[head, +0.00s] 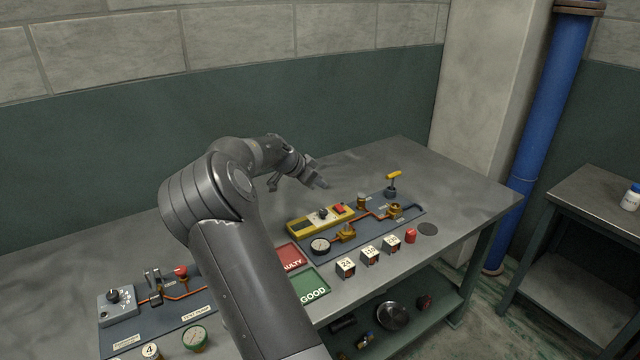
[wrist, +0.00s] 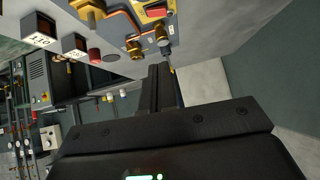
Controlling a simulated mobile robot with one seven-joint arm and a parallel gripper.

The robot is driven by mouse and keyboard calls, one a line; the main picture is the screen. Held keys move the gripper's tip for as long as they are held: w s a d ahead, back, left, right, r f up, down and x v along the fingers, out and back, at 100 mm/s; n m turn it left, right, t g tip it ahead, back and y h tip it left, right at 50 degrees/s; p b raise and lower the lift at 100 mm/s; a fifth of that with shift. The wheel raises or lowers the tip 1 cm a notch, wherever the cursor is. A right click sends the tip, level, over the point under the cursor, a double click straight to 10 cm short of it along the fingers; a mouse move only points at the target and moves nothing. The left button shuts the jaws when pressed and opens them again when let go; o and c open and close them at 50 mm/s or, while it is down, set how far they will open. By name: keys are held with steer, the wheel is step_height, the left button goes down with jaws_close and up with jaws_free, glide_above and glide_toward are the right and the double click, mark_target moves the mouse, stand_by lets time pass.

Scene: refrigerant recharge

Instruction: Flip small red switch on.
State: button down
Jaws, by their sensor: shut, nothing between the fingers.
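The small red switch (head: 338,208) sits on the right part of a yellow box (head: 301,228) on the bench panel, beside a dark knob (head: 322,214). In the wrist view a red rocker-like part (wrist: 156,12), probably this switch, shows at the top edge. Its on or off position is too small to tell. My gripper (head: 322,184) is shut and empty, in the air above and a little behind the yellow box, apart from the switch. In the wrist view its fingers (wrist: 161,78) point upward in the picture, below the panel's fittings.
The panel carries a gauge (head: 320,246), brass fittings (head: 394,209), copper pipe and a yellow-handled valve (head: 393,176). Numbered blocks (head: 346,267), a red cap (head: 410,236), and red (head: 291,256) and green (head: 310,284) trays stand in front. The bench's back right is clear.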

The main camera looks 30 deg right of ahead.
steer(key=shift+s+m+t, duration=0.4)
steer(key=shift+t, duration=0.4)
glide_above(340, 205)
steer(key=s+a, duration=0.2)
steer(key=a, duration=0.1)
steer(key=f, duration=0.7)
steer(key=shift+w+d, duration=0.2)
steer(key=shift+w, duration=0.05)
steer(key=shift+w+a+f, duration=0.1)
steer(key=shift+w+f, duration=0.05)
steer(key=shift+f, duration=0.45)
steer(key=shift+w+f, duration=0.15)
steer(key=shift+f, duration=0.45)
steer(key=shift+w+f, duration=0.2)
steer(key=shift+f, duration=0.45)
